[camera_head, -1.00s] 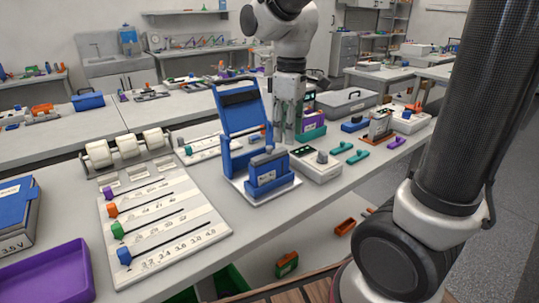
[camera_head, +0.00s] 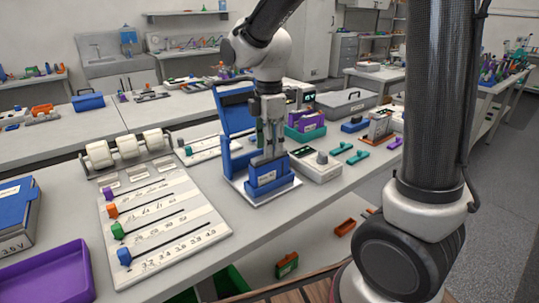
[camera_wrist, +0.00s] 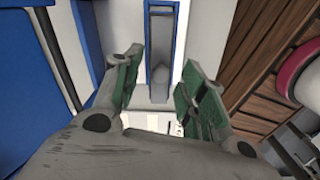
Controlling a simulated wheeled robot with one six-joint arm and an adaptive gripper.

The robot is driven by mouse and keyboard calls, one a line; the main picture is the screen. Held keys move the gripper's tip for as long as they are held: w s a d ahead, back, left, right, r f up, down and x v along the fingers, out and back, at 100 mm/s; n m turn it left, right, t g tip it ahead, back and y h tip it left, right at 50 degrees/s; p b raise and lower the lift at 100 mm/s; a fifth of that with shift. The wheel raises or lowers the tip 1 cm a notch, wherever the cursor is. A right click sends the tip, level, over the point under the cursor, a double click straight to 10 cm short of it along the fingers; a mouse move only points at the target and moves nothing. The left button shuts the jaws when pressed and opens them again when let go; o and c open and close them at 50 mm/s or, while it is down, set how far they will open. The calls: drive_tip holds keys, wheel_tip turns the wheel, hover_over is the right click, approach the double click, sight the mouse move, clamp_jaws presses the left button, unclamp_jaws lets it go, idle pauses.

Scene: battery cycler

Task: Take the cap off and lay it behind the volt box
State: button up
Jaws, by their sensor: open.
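A blue holder (camera_head: 268,182) stands on a white base plate, with its hinged blue lid (camera_head: 236,110) raised behind it. A grey piece (camera_wrist: 160,82) shows in the top of the holder; I cannot tell whether it is the cap. My gripper (camera_head: 270,150) is above the holder, pointing down, with its fingers apart. In the wrist view its green-padded fingers (camera_wrist: 156,85) stand on either side of the grey piece, with gaps. A box marked 3.5 V (camera_head: 18,222), probably the volt box, is at the far left with a blue top.
A slider board (camera_head: 165,225) with coloured knobs lies left of the holder. A grey-white device (camera_head: 318,168) stands close on its right. A purple tray (camera_head: 45,272) is at the front left. White rollers (camera_head: 127,147) stand at the back of the bench.

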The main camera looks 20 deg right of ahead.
drive_tip(key=shift+f, duration=0.3)
clamp_jaws()
